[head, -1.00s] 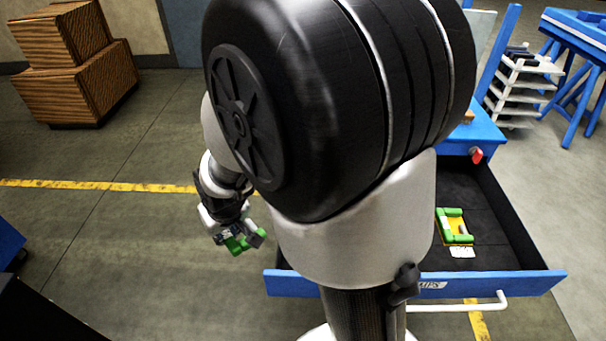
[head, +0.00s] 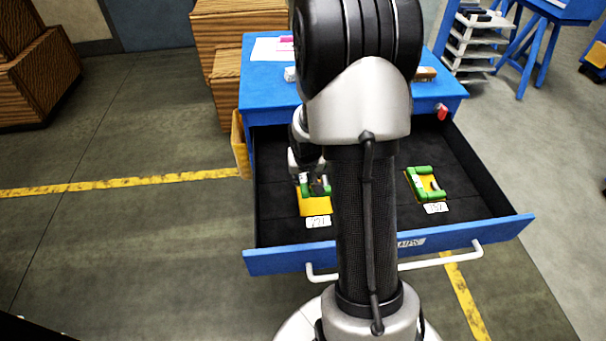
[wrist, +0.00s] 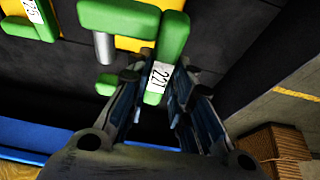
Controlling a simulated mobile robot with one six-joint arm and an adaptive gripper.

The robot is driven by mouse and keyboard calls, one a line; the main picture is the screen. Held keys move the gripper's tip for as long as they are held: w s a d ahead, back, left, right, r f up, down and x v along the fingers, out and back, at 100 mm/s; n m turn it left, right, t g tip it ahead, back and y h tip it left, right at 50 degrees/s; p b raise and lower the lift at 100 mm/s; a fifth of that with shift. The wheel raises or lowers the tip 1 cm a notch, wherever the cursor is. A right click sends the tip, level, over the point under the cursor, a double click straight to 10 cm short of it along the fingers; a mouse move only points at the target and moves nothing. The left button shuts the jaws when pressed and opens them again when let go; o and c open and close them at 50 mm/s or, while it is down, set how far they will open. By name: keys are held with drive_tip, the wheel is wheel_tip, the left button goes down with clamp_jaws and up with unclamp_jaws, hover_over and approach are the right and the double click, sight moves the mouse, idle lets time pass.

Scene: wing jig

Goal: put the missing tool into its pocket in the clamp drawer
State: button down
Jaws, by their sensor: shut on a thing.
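My gripper (head: 312,184) is shut on a green C-shaped clamp (wrist: 132,18) with a grey screw. The clamp's white label reads 221 in the wrist view. In the head view the gripper is over the left part of the open clamp drawer (head: 270,215), at a yellow pocket (head: 314,204) with a white label in front of it. The clamp partly covers this pocket; I cannot tell whether it touches the bottom. Another green clamp (head: 413,186) lies in the right yellow pocket, with its own white label (head: 436,208).
The drawer has black lining and a blue front with a white handle (head: 440,260). My arm hides the middle of the drawer. The blue cabinet top (head: 262,88) behind carries paper and small items. Wooden boxes (head: 232,30) stand behind it.

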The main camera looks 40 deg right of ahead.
drive_tip(key=shift+f+b, duration=2.7)
drive_tip(key=shift+f, duration=0.35)
drive_tip(key=shift+s+a, duration=0.1)
drive_tip(key=shift+s, duration=0.05)
drive_tip(key=shift+f+b, duration=0.45)
drive_tip(key=shift+b, duration=0.4)
drive_tip(key=c, duration=1.3)
unclamp_jaws()
drive_tip(key=shift+c, duration=0.2)
drive_tip(key=v, duration=1.2)
drive_tip(key=shift+a+r, duration=0.1)
